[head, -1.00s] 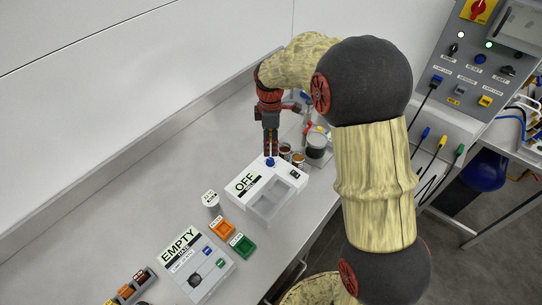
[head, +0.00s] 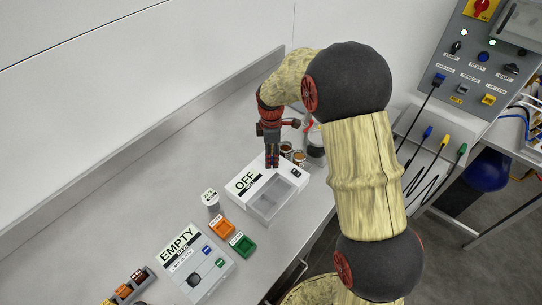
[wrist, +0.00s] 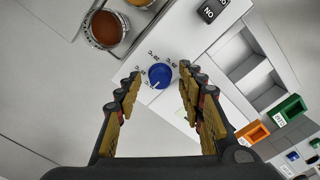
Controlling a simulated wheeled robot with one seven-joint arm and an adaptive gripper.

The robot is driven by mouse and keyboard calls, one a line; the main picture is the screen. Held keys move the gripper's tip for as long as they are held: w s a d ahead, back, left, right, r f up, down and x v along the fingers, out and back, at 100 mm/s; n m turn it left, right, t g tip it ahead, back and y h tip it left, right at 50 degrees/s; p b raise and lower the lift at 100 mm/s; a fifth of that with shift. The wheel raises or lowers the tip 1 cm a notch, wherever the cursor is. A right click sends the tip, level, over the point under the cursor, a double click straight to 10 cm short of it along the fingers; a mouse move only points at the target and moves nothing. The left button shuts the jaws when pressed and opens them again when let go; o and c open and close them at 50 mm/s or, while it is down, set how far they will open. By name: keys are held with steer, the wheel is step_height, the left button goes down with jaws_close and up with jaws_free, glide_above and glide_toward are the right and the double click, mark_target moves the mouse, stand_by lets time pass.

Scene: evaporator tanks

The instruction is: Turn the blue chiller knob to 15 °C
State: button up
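The blue chiller knob (wrist: 160,75) sits on the top face of a white box (head: 240,187) labelled OFF. In the wrist view its pale pointer mark aims down and left, and small temperature labels ring it, too small to read surely. My gripper (wrist: 158,84) is open, with one finger on each side of the knob and a clear gap to both. In the head view my gripper (head: 271,163) points down over the box's back edge and hides the knob.
Beakers with brown contents (wrist: 104,28) stand close beside the box. A black switch (wrist: 211,10) is on the box. An orange tray (head: 222,228), a green tray (head: 242,245) and a white EMPTY box (head: 183,245) lie nearer. The left bench is clear.

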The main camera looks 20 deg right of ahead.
steer(key=shift+c, duration=0.7)
steer(key=c, duration=0.7)
jaws_close()
steer(key=shift+m, duration=0.3)
steer(key=m+p, duration=0.3)
steer(key=m, duration=0.2)
steer(key=shift+r, duration=0.1)
steer(key=m+p, duration=0.2)
steer(key=m, duration=0.4)
steer(key=o, duration=0.8)
jaws_free()
